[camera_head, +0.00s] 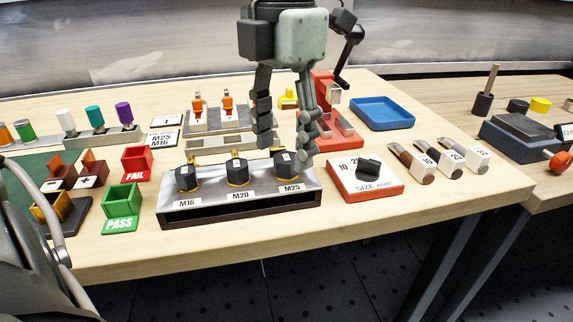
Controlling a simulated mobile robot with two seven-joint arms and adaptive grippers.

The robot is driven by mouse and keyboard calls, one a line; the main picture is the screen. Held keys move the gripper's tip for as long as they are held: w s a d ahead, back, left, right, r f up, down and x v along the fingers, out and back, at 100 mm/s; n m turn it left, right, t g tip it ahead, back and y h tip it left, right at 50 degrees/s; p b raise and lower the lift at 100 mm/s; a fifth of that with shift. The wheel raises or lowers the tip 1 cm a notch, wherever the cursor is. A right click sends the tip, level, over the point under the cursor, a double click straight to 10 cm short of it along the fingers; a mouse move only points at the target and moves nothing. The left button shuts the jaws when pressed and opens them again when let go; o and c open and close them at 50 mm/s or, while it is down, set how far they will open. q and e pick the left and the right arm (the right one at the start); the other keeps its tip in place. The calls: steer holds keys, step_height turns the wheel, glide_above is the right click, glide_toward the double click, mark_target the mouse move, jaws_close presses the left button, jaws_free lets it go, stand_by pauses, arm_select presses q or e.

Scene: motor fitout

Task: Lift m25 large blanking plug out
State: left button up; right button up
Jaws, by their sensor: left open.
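The M25 large blanking plug (286,164) is a dark cap with a pale mark on top. It sits in the right-hand place of the grey holder block (240,208), above the M25 label. The smaller M20 plug (237,173) and M16 plug (187,178) sit to its left in the same block. My left gripper (288,158) points down with its fingers apart, one on either side of the M25 plug in the picture. The right finger overlaps the plug's right edge; I cannot tell whether it touches. My right gripper is not in view.
Right of the block is a red size-dial box (345,190) with a black knob, then several labelled blocks (424,164). A blue tray (381,113) lies behind. Green PASS (122,198) and red FAIL (137,162) bins stand left. The table's front edge is clear.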

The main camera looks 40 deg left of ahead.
arm_select(q)
step_height(320, 180, down, 2)
steer(key=shift+f, duration=0.2)
steer(key=shift+c, duration=1)
steer(key=c, duration=0.8)
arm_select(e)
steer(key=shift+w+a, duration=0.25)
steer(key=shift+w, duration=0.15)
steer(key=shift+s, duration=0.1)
arm_select(q)
steer(key=shift+a+r, duration=0.1)
steer(key=shift+r, duration=0.05)
